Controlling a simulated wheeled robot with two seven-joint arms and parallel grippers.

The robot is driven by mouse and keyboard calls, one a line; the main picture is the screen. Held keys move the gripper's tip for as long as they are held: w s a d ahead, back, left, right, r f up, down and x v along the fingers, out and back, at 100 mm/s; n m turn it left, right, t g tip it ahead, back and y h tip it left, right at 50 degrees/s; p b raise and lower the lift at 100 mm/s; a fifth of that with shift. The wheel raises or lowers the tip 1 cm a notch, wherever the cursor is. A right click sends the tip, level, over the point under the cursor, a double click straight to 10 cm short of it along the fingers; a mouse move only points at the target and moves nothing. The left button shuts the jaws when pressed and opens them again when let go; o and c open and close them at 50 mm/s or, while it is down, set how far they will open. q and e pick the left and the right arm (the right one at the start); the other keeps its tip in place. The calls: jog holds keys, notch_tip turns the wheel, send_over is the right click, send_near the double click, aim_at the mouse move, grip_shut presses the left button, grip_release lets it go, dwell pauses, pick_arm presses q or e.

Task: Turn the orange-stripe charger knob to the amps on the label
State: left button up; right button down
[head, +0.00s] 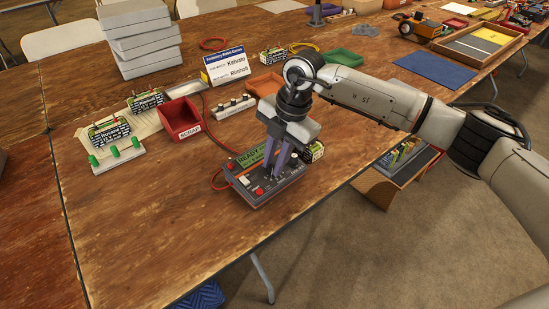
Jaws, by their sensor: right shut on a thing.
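A grey charger (243,191) lies near the table's front edge, with a green display reading READY, red buttons and small controls on its face. My right gripper (275,174) comes down from above on the right part of the charger's face. Its two purple fingers point down and are shut on the charger knob, which they mostly hide. I cannot make out an orange stripe or the knob's setting. A battery pack with a label (314,152) stands at the charger's right, partly behind my gripper; its print is too small to read. My left gripper is not in view.
A red SCRAP bin (181,118), a white name sign (228,66) and battery packs (109,131) stand behind and to the left. The table's left front is clear.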

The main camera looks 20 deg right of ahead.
aim_at(284, 173)
jog(key=shift+w+r, duration=0.1)
dwell(0.3)
jog(key=c, duration=1.7)
grip_release()
jog(key=shift+o, duration=0.2)
jog(key=v, duration=1)
jog(key=shift+r, duration=0.1)
